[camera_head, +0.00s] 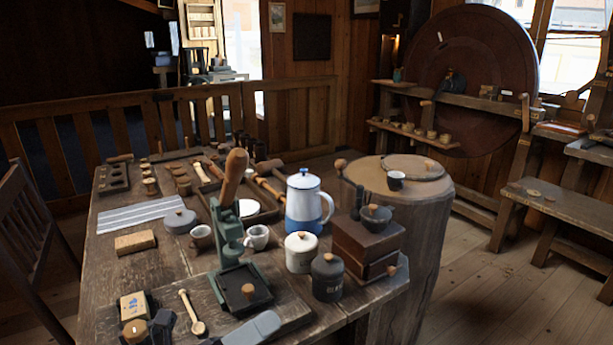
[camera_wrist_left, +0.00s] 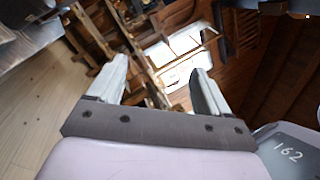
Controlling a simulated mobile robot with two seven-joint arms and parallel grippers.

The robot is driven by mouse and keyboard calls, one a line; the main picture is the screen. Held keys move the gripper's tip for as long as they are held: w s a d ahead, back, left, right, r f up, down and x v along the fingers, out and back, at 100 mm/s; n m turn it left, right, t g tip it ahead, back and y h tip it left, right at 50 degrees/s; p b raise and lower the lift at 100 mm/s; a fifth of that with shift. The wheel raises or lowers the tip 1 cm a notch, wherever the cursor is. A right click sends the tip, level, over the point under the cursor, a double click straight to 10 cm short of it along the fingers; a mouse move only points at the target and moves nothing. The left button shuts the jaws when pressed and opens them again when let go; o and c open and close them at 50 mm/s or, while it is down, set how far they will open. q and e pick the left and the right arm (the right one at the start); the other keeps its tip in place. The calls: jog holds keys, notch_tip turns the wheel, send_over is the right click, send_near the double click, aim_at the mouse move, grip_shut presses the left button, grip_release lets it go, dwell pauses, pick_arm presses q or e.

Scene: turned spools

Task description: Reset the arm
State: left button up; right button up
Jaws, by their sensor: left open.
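The task names only the arm. Beyond the fingers are bright windows and wood. My right gripper is not in view.
The wooden table (camera_head: 100,270) is crowded. A green lever press (camera_head: 228,235), a blue-white pot (camera_head: 303,205), a white lidded jar (camera_head: 300,252), a dark jar (camera_head: 327,278) and a wooden grinder box (camera_head: 365,245) stand there. Floor (camera_head: 490,300) is clear at right.

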pick_arm(q)
jog(key=s+a+f+n+t+y+p, duration=0.1)
jog(key=a+f+n+t+y, duration=0.35)
jog(key=n, duration=0.75)
jog(key=s+a+f+n+t+y+p, duration=0.1)
jog(key=a+f+n+t+y, duration=0.1)
jog(key=a+f+n+y, duration=0.75)
jog(key=s+f+n+g+y+p, duration=0.1)
jog(key=s+f+n+g+y, duration=0.1)
jog(key=s+f+n+g, duration=0.4)
jog(key=s+f+n, duration=0.3)
jog(key=s+n, duration=0.2)
jog(key=n, duration=0.2)
jog(key=shift+s+f+y+p, duration=0.15)
jog(key=shift+s+y+p, duration=0.15)
jog(key=shift+p, duration=0.1)
